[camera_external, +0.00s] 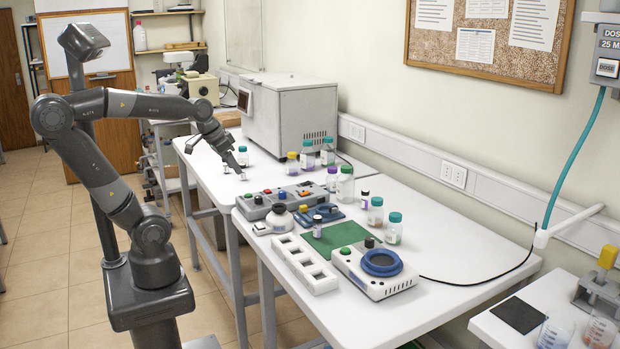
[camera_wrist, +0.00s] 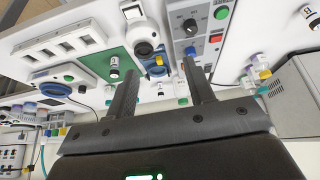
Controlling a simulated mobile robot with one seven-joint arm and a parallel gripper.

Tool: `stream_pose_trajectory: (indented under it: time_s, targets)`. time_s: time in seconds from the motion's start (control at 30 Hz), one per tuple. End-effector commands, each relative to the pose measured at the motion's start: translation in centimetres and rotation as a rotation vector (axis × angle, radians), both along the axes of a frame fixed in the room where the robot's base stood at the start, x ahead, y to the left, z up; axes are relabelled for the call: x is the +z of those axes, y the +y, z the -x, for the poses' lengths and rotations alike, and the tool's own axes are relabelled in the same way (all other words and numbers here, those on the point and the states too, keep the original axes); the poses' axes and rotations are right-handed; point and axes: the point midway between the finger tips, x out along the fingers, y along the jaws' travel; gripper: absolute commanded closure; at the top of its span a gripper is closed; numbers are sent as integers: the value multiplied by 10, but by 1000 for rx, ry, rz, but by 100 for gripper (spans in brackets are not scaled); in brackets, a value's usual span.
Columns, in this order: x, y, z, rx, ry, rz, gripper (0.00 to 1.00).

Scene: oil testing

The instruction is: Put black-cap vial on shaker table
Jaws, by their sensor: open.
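A small vial with a dark cap (camera_external: 317,229) stands upright on the green mat. In the wrist view a black-capped vial (camera_wrist: 114,71) shows by the green mat's edge.
A white slotted rack (camera_external: 305,267) lies left of the round-topped device. A grey control panel (camera_external: 285,197), a blue flat device (camera_external: 328,214) and several capped bottles crowd the bench middle. A large grey box instrument (camera_external: 290,112) stands behind. The bench's right side is mostly clear except a black cable.

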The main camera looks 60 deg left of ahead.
Motion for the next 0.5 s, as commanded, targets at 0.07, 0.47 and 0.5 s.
stream_pose_trajectory:
  time_s: [0.07, 0.47, 0.5]
  targets:
    - [-5, -16, 20, -16, -14, -6, 51]
    - [-19, -34, 51, -22, -31, -14, 51]
    - [-18, -34, 51, -22, -31, -14, 51]
